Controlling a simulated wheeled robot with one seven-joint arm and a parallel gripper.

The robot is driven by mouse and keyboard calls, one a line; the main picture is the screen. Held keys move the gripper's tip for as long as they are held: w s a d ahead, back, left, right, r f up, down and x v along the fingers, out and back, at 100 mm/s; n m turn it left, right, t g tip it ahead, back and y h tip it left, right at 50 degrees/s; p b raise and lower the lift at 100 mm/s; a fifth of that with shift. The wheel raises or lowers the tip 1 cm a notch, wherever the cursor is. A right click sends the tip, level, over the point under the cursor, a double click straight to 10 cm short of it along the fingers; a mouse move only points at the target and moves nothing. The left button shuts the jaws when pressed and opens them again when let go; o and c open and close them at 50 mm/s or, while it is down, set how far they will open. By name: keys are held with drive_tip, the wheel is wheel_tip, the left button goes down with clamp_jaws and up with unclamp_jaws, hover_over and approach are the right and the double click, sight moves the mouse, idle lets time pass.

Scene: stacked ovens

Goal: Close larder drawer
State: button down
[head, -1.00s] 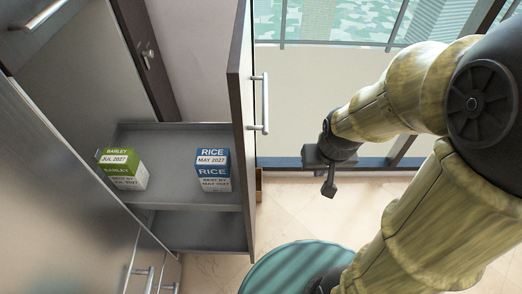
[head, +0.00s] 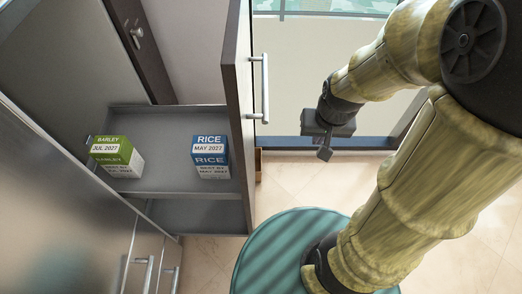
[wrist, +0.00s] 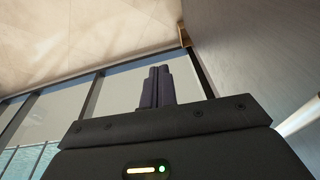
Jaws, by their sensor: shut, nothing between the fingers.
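The larder drawer (head: 180,182) stands pulled out at the left of the head view. Its tall dark-edged front panel (head: 238,95) carries a vertical silver handle (head: 260,88) on the outer side. A green barley box (head: 117,155) and a blue rice box (head: 210,156) stand on its upper shelf. My gripper (head: 325,152) is to the right of the panel and handle, apart from both. It is shut and empty. In the wrist view the closed fingers (wrist: 158,86) show at the middle, with a grey panel surface (wrist: 262,50) at the right.
Cabinet fronts with silver handles (head: 148,272) fill the lower left. A dark cabinet edge with a lock (head: 137,36) stands behind the drawer. Windows lie at the back. Tiled floor (head: 290,185) is open between the panel and my arm, beside my round teal base.

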drive_tip(key=w+a+f+m+g+y+b, duration=0.1)
drive_tip(key=w+f+m+y+b, duration=0.3)
drive_tip(key=w+f+m, duration=0.3)
drive_tip(key=w+a+f+m+g+y+b, duration=0.1)
drive_tip(key=w+f+m+y+b, duration=0.3)
drive_tip(key=f+m, duration=0.6)
wheel_tip(320, 180, down, 5)
drive_tip(key=w+b, duration=0.2)
drive_tip(key=b, duration=0.1)
drive_tip(key=shift+w+a+m+y, duration=0.3)
drive_tip(key=shift+w+a+y, duration=0.1)
drive_tip(key=a+r+b+x, duration=0.1)
drive_tip(key=a+r+x, duration=0.1)
drive_tip(key=x, duration=1)
drive_tip(key=shift+a+f, duration=0.2)
drive_tip(key=shift+a, duration=0.05)
drive_tip(key=shift+w+a, duration=0.15)
drive_tip(key=shift+w, duration=0.05)
